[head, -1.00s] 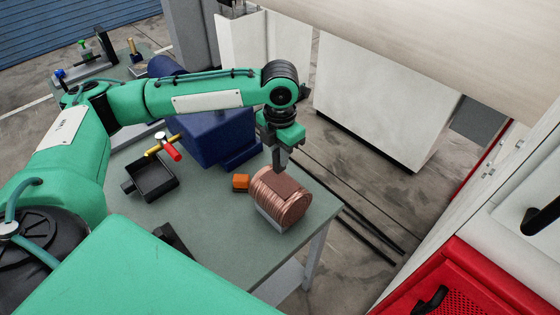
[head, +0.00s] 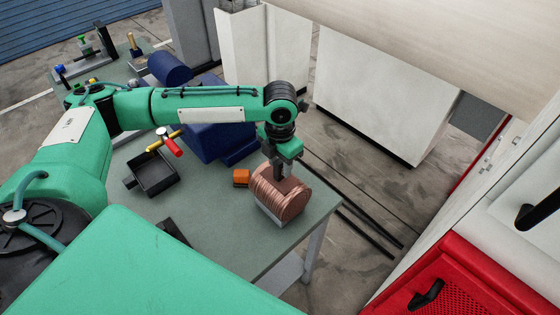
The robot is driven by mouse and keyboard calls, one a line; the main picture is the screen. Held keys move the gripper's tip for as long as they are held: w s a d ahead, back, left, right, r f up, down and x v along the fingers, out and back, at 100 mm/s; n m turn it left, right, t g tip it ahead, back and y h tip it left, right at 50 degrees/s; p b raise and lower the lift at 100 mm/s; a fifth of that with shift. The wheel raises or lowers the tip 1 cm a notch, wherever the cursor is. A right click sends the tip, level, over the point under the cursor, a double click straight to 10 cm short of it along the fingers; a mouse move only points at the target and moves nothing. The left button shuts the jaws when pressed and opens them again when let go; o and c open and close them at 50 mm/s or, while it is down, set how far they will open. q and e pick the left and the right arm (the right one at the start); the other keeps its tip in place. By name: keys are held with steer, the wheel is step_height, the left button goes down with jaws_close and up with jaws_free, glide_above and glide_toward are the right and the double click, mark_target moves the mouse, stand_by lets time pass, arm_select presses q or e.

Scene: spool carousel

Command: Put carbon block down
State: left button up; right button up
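My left gripper (head: 278,175) points down at the top of a ribbed copper cylinder (head: 283,205) near the table's right corner. Its fingertips are at or just above the cylinder's top. The fingers look dark and close together, but the view is too small to tell whether they hold anything. I cannot make out a carbon block for certain; a dark piece between the fingers would be hidden or too small to see. A smooth brownish patch (head: 291,185) shows on top of the cylinder. My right gripper is not in view.
A black open tray (head: 155,176), a red-and-yellow tool (head: 171,146) and a blue machine (head: 210,135) stand farther left and back. A red cabinet (head: 440,285) is at right.

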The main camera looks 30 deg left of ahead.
mark_target(280, 161)
arm_select(q)
steer(key=shift+r+b, duration=0.3)
steer(key=shift+r, duration=0.15)
step_height(280, 161, up, 11)
steer(key=b, duration=0.3)
steer(key=shift+r, duration=0.2)
steer(key=shift+s+f, duration=0.1)
